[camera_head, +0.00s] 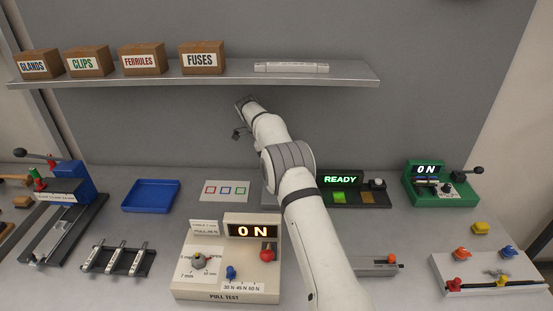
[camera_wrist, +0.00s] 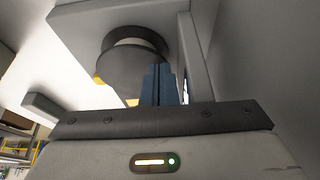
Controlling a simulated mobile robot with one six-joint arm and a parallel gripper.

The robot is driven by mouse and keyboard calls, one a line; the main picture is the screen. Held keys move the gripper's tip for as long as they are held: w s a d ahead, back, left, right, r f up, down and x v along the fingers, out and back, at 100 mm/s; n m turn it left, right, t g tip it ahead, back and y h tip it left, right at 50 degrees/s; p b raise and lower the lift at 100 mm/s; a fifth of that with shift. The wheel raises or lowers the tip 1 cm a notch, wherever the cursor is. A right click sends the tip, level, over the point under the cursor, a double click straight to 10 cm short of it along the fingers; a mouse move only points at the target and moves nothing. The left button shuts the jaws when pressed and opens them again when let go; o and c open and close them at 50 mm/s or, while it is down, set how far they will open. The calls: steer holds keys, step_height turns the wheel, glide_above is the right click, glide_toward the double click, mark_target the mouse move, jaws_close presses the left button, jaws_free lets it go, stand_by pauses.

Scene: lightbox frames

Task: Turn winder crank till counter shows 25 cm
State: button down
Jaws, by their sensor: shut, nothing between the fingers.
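I cannot make out a winder, its crank or a counter in centimetres in either view; my arm hides part of the bench's middle. My gripper (camera_wrist: 161,72) is shut and empty, its blue-grey fingers together in the wrist view. A dark round part (camera_wrist: 135,68) with a yellow spot shows just behind the fingers; I cannot tell what it is or whether they touch. In the head view my arm reaches up over the bench, its end close below the shelf's front edge, and the fingertips are hard to see.
The shelf (camera_head: 200,79) holds several labelled boxes. A pull tester (camera_head: 225,285) reads 0 N. A READY display (camera_head: 340,180) is right of my arm, and a green device (camera_head: 440,190) further right. A blue tray (camera_head: 151,196) and a blue-framed press (camera_head: 70,180) are left.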

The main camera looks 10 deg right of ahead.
steer(key=shift+r, duration=0.15)
steer(key=p+v, duration=0.1)
steer(key=v, duration=0.6)
steer(key=shift+r, duration=0.2)
